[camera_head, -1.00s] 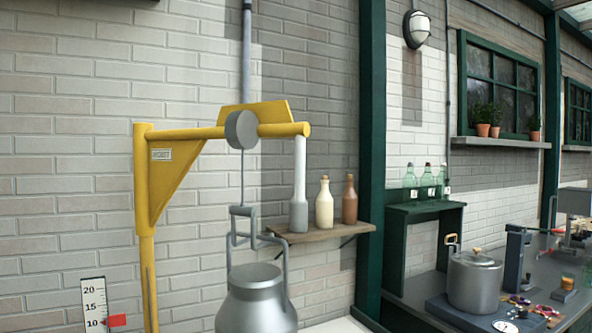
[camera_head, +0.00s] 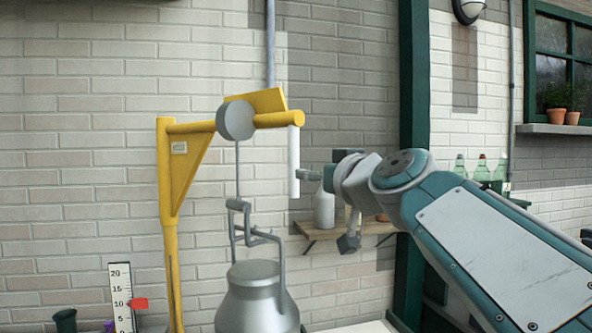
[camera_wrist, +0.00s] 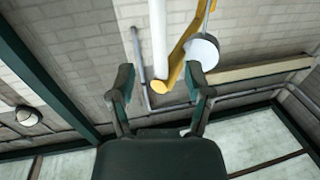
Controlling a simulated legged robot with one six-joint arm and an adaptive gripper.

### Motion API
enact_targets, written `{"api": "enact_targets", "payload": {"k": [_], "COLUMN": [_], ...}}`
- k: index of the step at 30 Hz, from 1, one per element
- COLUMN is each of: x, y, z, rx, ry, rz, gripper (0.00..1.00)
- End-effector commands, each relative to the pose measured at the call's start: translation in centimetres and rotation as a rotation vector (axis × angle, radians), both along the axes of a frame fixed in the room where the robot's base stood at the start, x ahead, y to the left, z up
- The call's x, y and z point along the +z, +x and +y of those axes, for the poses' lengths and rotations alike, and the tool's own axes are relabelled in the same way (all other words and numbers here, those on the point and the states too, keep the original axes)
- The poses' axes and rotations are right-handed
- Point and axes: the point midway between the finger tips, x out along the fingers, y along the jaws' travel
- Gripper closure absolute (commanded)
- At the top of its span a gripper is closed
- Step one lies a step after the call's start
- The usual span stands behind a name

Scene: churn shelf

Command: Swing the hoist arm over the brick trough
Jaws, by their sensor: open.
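The yellow hoist arm (camera_head: 230,125) reaches right from its yellow post (camera_head: 171,235). A grey pulley wheel sits on it, and a hook linkage (camera_head: 240,215) hangs down to a metal churn (camera_head: 257,300). A white vertical handle (camera_head: 293,160) hangs from the arm's right end. My gripper (camera_head: 305,176) is at the right of the handle's lower part. In the wrist view my gripper (camera_wrist: 160,78) is open, and the white handle (camera_wrist: 158,35) appears between its fingers; I cannot tell whether they touch it. I cannot identify the brick trough.
A small wooden shelf (camera_head: 350,230) with bottles is behind my gripper, partly hidden by it. A dark green post (camera_head: 414,80) stands to its right. A scale board (camera_head: 122,295) with a red marker stands at lower left. A brick wall backs everything.

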Motion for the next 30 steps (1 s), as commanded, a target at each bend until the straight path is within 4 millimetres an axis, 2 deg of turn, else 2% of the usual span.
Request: {"api": "enact_targets", "payload": {"k": [9,16,21,29,30], "x": [-0.1,0.0,-0.1,0.0,0.0], "y": [4.8,7.6,8.6,8.7,8.7], "z": [1.7,3.2,3.9,3.9,3.8], "rx": [0.000,-0.001,-0.001,-0.001,-0.001], "ry": [0.004,0.005,0.004,0.004,0.004], "rz": [0.005,0.004,0.004,0.003,0.003], "gripper": [0.35,0.35,0.35,0.35,0.39]}}
